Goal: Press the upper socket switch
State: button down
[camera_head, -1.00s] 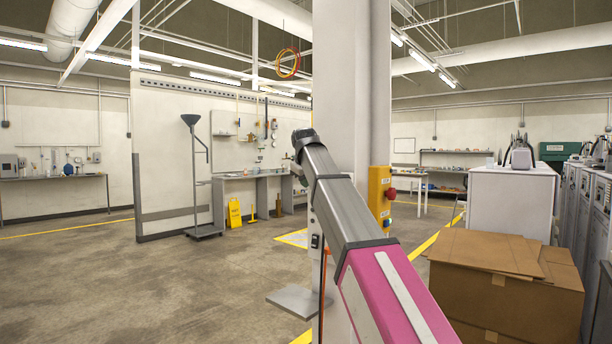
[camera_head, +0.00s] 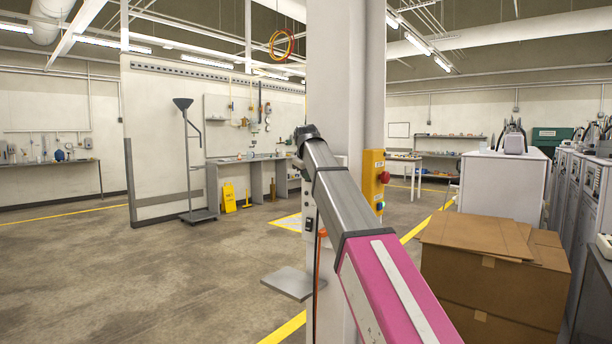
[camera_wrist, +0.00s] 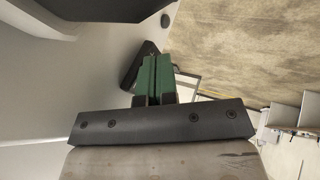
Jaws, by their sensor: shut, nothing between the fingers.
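Small socket fittings are on the near side of the white pillar (camera_head: 333,70), partly behind my arm. One pale fitting (camera_head: 309,195) sits above a fitting with a dark part (camera_head: 309,224). They are too small to tell which switch is which. In the head view my arm reaches up to the pillar, and its dark end is in front of it; the fingertips cannot be made out there. In the wrist view my gripper (camera_wrist: 154,72) has its green fingers shut together and empty. A dark angular object (camera_wrist: 138,66) lies just beyond them; I cannot tell whether they touch.
Cardboard boxes (camera_head: 490,265) stand close at the right, before a white cabinet (camera_head: 500,190). A grey plate (camera_head: 288,283) juts out low beside the pillar. Open floor (camera_head: 150,285) lies left.

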jog(key=shift+w+d+f+t+h, duration=0.15)
jog(key=shift+w+t+h, duration=0.1)
jog(key=shift+t+h, duration=0.2)
jog(key=shift+w+r, duration=0.15)
jog(key=shift+r, duration=0.75)
